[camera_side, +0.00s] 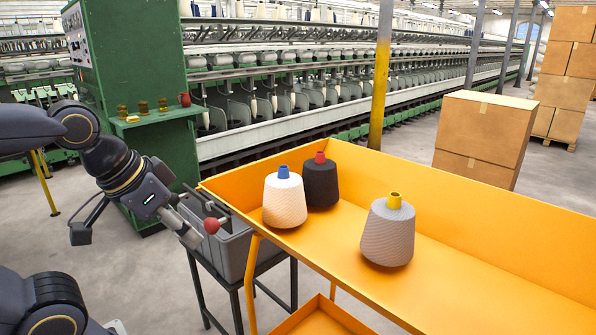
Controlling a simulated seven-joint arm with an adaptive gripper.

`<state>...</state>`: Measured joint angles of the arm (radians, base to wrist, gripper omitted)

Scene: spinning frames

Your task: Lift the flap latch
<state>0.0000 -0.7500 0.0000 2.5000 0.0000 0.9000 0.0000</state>
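My gripper (200,223) is at left centre, pointing down and right over the grey bin (240,247). A red ball knob (212,226) shows right at its fingertips. I cannot tell whether the fingers touch the knob or whether it is part of a lever at the bin. I cannot tell whether the fingers are open or shut. No part is clearly recognisable as a flap latch. The bin's inside is partly hidden by my gripper.
The bin sits on a dark stand beside an orange trolley (470,285) carrying white (284,203), black (321,184) and grey (387,236) yarn cones. A green machine cabinet (140,65) with a small shelf (160,117) stands behind my arm. Cardboard boxes (480,130) stand at right.

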